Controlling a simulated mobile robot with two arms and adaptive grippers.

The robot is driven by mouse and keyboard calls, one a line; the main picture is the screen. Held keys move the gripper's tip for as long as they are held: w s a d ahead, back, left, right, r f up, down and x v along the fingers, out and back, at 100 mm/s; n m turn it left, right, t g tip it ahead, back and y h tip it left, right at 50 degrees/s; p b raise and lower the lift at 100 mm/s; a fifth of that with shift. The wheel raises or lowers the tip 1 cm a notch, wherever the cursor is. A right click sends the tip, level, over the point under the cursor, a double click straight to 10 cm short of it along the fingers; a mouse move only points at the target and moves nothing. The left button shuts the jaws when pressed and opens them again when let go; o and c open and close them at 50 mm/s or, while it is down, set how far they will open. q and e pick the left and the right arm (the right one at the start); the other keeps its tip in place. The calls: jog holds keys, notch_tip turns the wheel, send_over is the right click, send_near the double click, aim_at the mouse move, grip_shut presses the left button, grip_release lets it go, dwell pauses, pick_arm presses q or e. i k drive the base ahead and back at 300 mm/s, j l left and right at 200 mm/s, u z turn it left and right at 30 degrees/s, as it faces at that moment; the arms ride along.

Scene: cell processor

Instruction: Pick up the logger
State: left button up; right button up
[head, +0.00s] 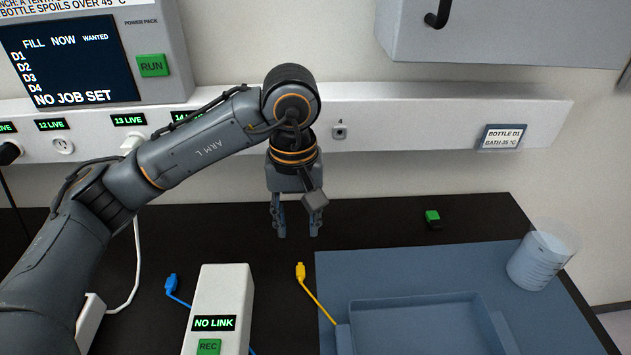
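The white upright device that looks like the logger (230,283) stands at the lower middle of the head view. It has a dark display reading "NO LINK" and a green "REC" button, and the bottom frame edge cuts it off. My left gripper (297,228) hangs over the black bench, behind and to the right of the device. Its fingers point down, apart, with nothing between them. It does not touch the device. My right gripper is out of view.
A blue plug (171,284) lies left of the device, a yellow plug (300,271) right of it. A blue mat (420,268) bears a tray (422,306) and a clear beaker (541,258). A green button (432,217) sits behind. A socket rail (400,125) runs along the wall.

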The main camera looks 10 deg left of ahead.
aim_at(222, 304)
jog(key=k, duration=2)
